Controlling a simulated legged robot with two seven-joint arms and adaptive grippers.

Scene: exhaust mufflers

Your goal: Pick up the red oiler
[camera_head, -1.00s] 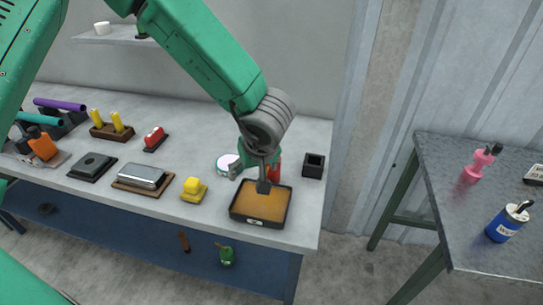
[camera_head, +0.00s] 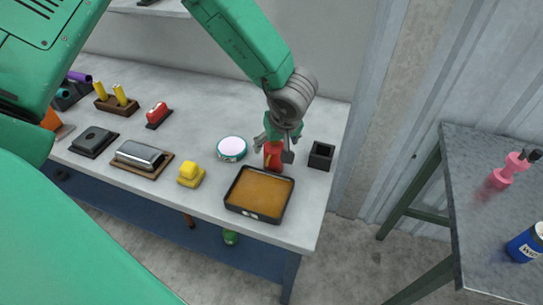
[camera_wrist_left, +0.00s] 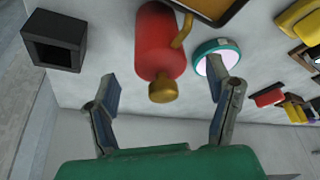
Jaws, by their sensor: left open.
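The red oiler (camera_head: 272,157) stands on the grey bench behind the tray in the head view. In the left wrist view the red oiler (camera_wrist_left: 158,45) has a red body and a brass-coloured cap and spout, and lies ahead of and between the fingers. My left gripper (camera_head: 280,140) is open, close to the oiler; its fingers, seen in the left wrist view (camera_wrist_left: 163,93), are spread apart and I see no contact. My right gripper is not in view.
A black tray with an orange-brown bottom (camera_head: 232,197) is just in front of the oiler. A round teal-rimmed tin (camera_head: 232,148) is to its left, a black square holder (camera_head: 321,156) to its right. A second table (camera_head: 490,240) stands at right.

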